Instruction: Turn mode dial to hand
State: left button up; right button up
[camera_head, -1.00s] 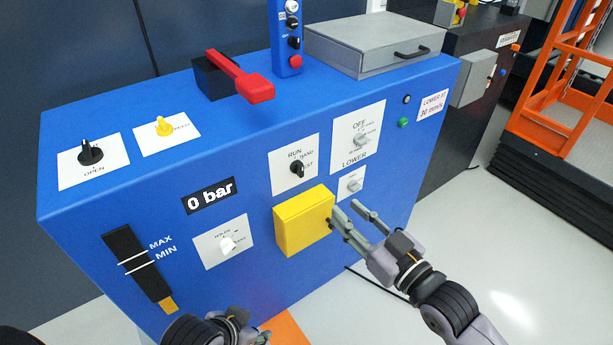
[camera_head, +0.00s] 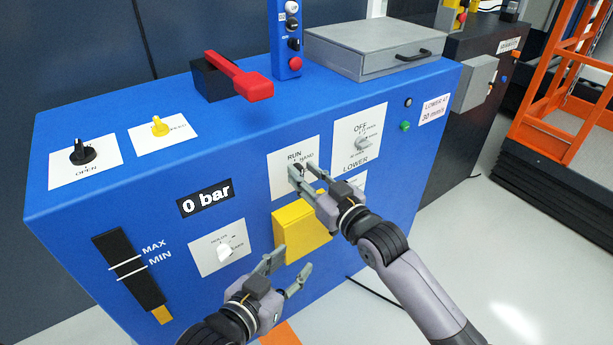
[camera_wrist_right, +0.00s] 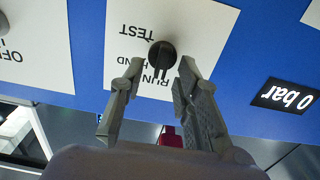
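The mode dial (camera_wrist_right: 161,54) is a black knob on a white plate (camera_wrist_right: 205,25) marked RUN, HAND and TEST. In the head view the plate (camera_head: 280,178) is on the blue cabinet's front, with the dial mostly hidden behind my right gripper (camera_head: 304,172). My right gripper is open, and in the right wrist view its fingertips (camera_wrist_right: 158,72) stand on either side of the dial's lower end. I cannot tell whether they touch it. My left gripper (camera_head: 291,266) is open and empty, low in front of the cabinet below the yellow box.
The yellow box (camera_head: 290,238) juts from the cabinet (camera_head: 75,215) just below the dial. An OFF selector (camera_head: 363,143) is to its right. A display (camera_head: 206,199) reads 0 bar. A red-handled lever (camera_head: 240,75) and a grey case (camera_head: 375,45) are on top.

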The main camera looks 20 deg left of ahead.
jog(key=shift+c, duration=0.4)
grip_shut()
